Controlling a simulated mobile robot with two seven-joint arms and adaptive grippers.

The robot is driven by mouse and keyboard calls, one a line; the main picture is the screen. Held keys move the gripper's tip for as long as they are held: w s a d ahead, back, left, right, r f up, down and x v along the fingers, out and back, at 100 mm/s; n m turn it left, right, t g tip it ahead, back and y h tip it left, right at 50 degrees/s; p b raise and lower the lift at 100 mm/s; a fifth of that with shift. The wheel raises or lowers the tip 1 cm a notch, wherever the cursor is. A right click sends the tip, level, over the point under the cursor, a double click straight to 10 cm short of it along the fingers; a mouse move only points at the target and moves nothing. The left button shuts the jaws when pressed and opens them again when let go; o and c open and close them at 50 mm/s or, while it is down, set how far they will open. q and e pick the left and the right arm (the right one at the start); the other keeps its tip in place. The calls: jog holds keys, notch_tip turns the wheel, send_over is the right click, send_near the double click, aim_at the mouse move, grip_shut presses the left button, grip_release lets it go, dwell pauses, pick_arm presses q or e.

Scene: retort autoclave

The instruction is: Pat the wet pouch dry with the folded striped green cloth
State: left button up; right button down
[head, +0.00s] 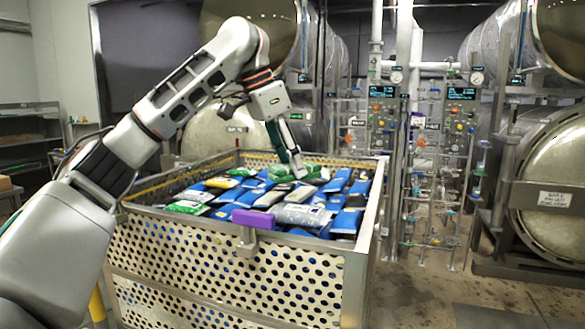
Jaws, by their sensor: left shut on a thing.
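My left gripper (298,172) reaches down into the perforated metal basket (230,270), at the far middle of the pouch pile. It is shut on the green cloth (314,174), which lies around the fingertips on or just above the pouches. The cloth's stripes and folds are too small to make out. Pouches in blue, grey, green and white fill the basket. A silver-grey pouch (300,214) lies at the front of the pile. I cannot tell which pouch is wet, and the gripper and cloth hide what is directly beneath them. My right gripper is not in view.
A purple tag or clip (250,218) sits on the basket's front rim. Large steel autoclaves stand behind and at the right (552,185). A rack of valves and pipes (440,150) stands behind the basket. The floor right of the basket is clear.

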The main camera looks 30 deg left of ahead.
aim_at(289, 180)
pick_arm(q)
jog(key=shift+s+a+f, duration=0.1)
jog(key=shift+a+f, duration=0.1)
jog(key=shift+a, duration=0.15)
jog(key=shift+f, duration=0.3)
jog(key=f, duration=0.3)
jog(key=shift+d+f, duration=0.1)
jog(key=shift+d, duration=0.1)
jog(key=shift+f, duration=0.85)
jog(key=shift+f, duration=0.55)
jog(key=shift+r, duration=0.1)
dwell(0.5)
jog(key=shift+r, duration=3.4)
jog(key=shift+w+d+f, duration=0.1)
jog(key=shift+d+f, duration=0.3)
jog(key=shift+f, duration=0.6)
jog(key=shift+w+d+f, duration=0.15)
jog(key=shift+d+f, duration=0.2)
jog(key=shift+f, duration=0.6)
jog(key=shift+w+d+f, duration=0.1)
jog(key=shift+d+f, duration=0.3)
jog(key=shift+f, duration=0.6)
